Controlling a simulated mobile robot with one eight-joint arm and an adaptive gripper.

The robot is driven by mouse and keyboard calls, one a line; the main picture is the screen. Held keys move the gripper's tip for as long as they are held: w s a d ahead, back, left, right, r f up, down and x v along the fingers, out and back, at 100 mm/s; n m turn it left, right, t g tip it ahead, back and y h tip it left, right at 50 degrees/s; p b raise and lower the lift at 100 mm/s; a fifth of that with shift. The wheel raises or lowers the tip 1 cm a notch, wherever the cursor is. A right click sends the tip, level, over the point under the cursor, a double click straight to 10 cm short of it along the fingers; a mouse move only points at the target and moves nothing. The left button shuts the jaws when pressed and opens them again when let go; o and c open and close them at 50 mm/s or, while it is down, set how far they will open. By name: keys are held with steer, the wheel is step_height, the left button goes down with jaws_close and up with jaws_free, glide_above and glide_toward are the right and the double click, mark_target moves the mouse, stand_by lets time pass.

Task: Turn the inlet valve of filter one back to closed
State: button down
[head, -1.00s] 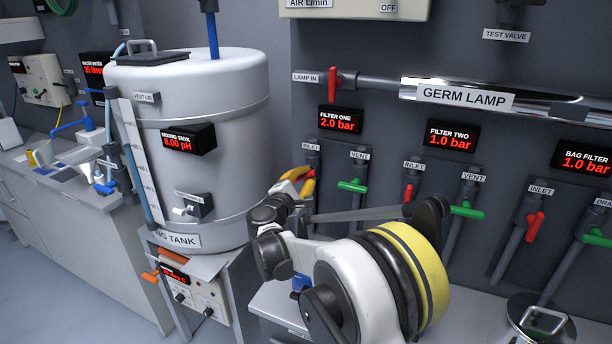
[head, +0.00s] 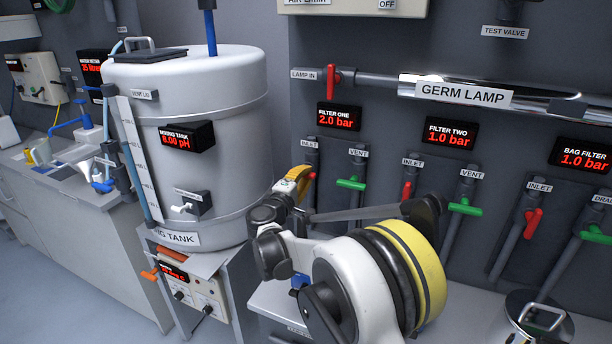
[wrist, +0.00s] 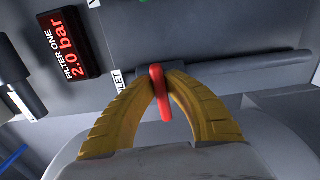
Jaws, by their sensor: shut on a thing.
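The filter one inlet valve has a red handle (wrist: 161,92) on a grey pipe (wrist: 250,66). My gripper (wrist: 160,82) has its two yellow fingers closed on this handle, one on each side, with the tips near the pipe. In the head view my gripper (head: 303,178) is at the inlet below the filter one display (head: 339,117), which reads 2.0 bar. The fingers and wrist hide most of the handle there, so its exact angle is hard to tell. The display (wrist: 66,45) also shows in the wrist view.
The green filter one vent handle (head: 351,184) is just right of my gripper. The filter two inlet handle (head: 407,191) is red, and its vent handle (head: 465,208) is green. The mixing tank (head: 230,120) stands close on the left. The red lamp-in handle (head: 331,80) is above.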

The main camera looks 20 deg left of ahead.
steer(key=c, duration=1.4)
jaws_free()
steer(key=s, duration=0.8)
steer(key=s+a, duration=0.1)
steer(key=s, duration=0.3)
